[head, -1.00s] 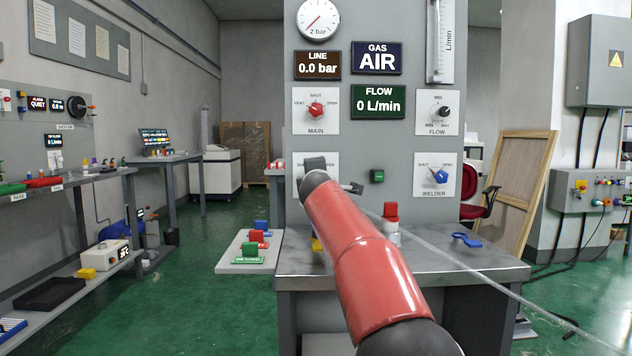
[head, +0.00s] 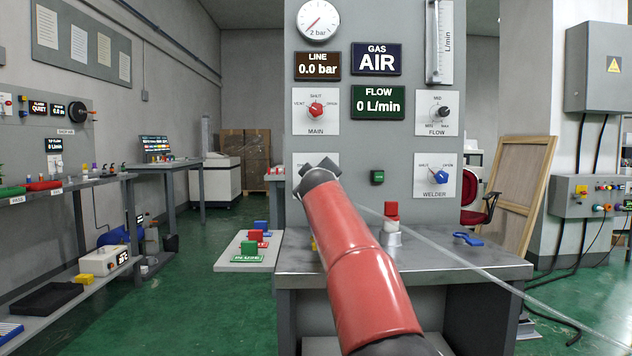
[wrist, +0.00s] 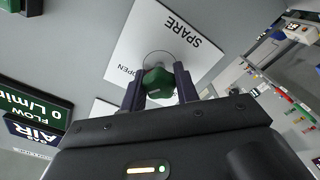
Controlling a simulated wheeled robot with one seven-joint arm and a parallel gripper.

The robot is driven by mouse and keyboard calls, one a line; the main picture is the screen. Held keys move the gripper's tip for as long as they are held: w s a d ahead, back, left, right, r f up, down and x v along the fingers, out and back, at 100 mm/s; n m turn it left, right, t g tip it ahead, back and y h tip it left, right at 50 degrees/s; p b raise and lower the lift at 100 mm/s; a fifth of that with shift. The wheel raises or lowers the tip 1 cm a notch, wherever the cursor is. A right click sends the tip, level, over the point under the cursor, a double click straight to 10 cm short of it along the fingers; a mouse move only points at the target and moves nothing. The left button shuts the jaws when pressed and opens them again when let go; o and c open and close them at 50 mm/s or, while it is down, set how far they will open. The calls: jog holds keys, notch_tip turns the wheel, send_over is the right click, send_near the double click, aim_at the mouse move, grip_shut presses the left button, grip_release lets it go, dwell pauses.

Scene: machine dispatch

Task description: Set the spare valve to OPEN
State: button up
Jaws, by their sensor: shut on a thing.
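The spare valve is a green knob (wrist: 158,84) on a white plate (wrist: 160,35) marked SPARE and OPEN in the wrist view. The plate appears turned nearly upside down there. My gripper (wrist: 159,75) has one dark finger on each side of the knob and is shut on it. Which label the knob points at cannot be told. In the head view, my red arm and dark wrist cover the knob and most of the spare plate (head: 301,159); only its upper edge and sides show.
The MAIN valve (head: 316,110) is just above, the FLOW knob (head: 441,111) and blue WELDER valve (head: 441,177) to the right. A green square button (head: 377,177) sits beside my wrist. A red-topped item (head: 391,210) and blue tool (head: 467,238) are on the bench (head: 440,262).

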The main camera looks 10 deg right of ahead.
jog(key=shift+f+m, duration=0.1)
jog(key=shift+m, duration=0.7)
jog(key=o, duration=1)
jog(key=shift+c, duration=0.2)
jog(key=shift+s, duration=0.1)
jog(key=s+a+b, duration=0.1)
jog(key=s+b, duration=0.3)
jog(key=s, duration=0.3)
jog(key=shift+s, duration=0.25)
